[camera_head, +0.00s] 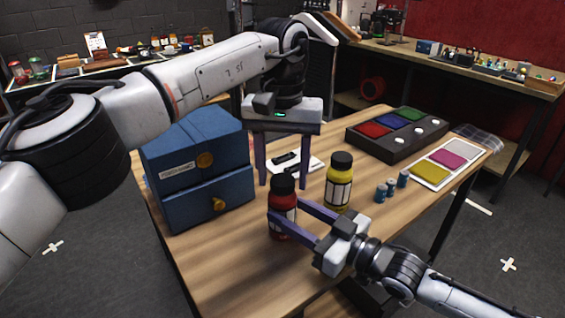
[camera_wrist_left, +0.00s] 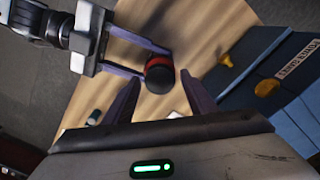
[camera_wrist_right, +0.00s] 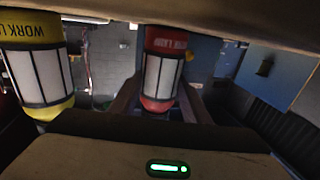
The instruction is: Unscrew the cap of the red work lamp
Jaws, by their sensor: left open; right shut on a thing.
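The red work lamp (camera_head: 282,224) stands upright on the wooden table, its black cap (camera_head: 284,184) on top. It also shows in the left wrist view (camera_wrist_left: 158,62) and in the right wrist view (camera_wrist_right: 163,75). My right gripper (camera_head: 285,210) is shut on the lamp's body from the right. My left gripper (camera_head: 283,182) is open and points down, with a finger to either side of the cap in the picture. In the left wrist view the cap (camera_wrist_left: 159,78) lies just past the fingertips, between their lines, with no contact visible.
A yellow work lamp (camera_head: 339,185) stands just behind and right of the red one. A blue drawer box (camera_head: 205,150) is close on the left. Small blue cylinders (camera_head: 391,190), a dark button tray (camera_head: 398,135) and a colour-square board (camera_head: 446,160) lie to the right.

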